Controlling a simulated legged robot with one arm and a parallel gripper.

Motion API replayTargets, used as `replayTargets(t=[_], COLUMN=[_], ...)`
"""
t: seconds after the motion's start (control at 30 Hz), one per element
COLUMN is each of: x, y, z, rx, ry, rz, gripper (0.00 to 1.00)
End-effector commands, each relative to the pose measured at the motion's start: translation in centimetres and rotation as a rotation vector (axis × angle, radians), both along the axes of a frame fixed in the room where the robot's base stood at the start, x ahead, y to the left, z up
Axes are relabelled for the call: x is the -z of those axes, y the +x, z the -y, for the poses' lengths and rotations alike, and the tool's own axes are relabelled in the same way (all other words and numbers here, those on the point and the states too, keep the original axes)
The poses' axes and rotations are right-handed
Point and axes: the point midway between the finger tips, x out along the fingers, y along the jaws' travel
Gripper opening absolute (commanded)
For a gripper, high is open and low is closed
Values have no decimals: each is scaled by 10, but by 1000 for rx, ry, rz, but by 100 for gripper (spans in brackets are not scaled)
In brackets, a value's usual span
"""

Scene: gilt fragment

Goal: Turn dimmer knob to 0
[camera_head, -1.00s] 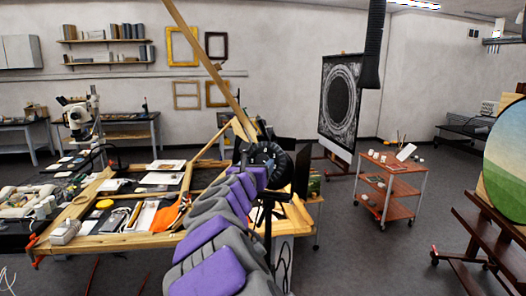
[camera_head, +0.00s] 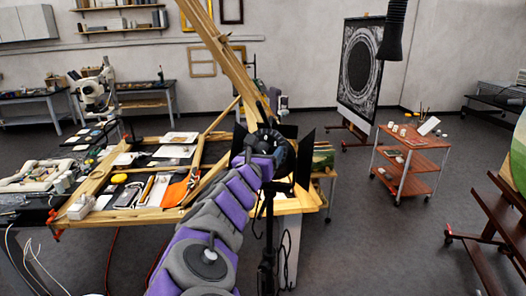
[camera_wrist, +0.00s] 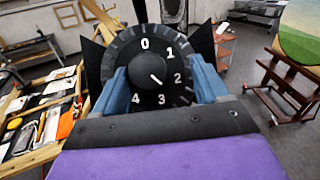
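The dimmer knob (camera_wrist: 150,75) is a round black dial with white numbers 0 to 4, on the back of a black lamp. In the wrist view its white pointer mark slants to the lower right, between 2 and 3; the 0 is at the top. My gripper (camera_wrist: 160,66) has its two blue fingers spread, one at the left and one at the right side of the dial. I cannot tell whether they touch it. In the head view my purple and grey arm reaches the lamp (camera_head: 266,143), and the fingers are too small to make out.
The lamp has dark flaps and stands beside a wooden worktable (camera_head: 118,218) with tools. A slanted wooden beam (camera_head: 222,50) rises behind it. A red trolley (camera_head: 410,161) and an easel (camera_head: 490,225) stand at the right, with clear floor between.

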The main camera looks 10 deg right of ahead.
Motion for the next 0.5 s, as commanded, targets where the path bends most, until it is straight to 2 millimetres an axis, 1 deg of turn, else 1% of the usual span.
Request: replayTargets(t=[0.1, 0.13, 0.27, 0.5], x=[3, 3, 3, 3], y=[2, 2, 2, 1], z=[-7, -8, -12, -6], rx=[3, 3, 1, -1], ry=[-3, -4, -6, -2], rz=[-1, -2, -3, -2], gripper=[68, 63, 50, 27])
